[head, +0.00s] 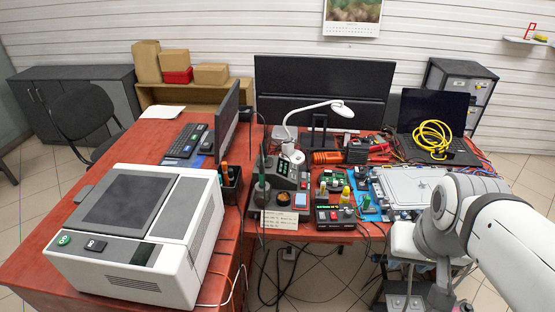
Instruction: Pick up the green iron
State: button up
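A dark green upright handle (262,163), which looks like the green iron, stands in a holder at the left side of the soldering station (289,174), at the middle of the red table. Its tip is hidden in the holder. A smaller bright green piece (366,202) stands farther right near the blue mat; I cannot tell whether it is an iron. My arm comes in from the right edge and bends down at the right front. My gripper is not in view.
A large white machine (140,235) fills the left front. A white lamp (322,106) arches behind the station. A second station (335,216) with a yellow handle (345,195) stands to its right. Cables hang at the table's front edge.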

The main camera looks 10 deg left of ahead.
aim_at(261, 185)
jog(key=u, duration=0.1)
jog(key=i, duration=1)
jog(key=u, duration=0.3)
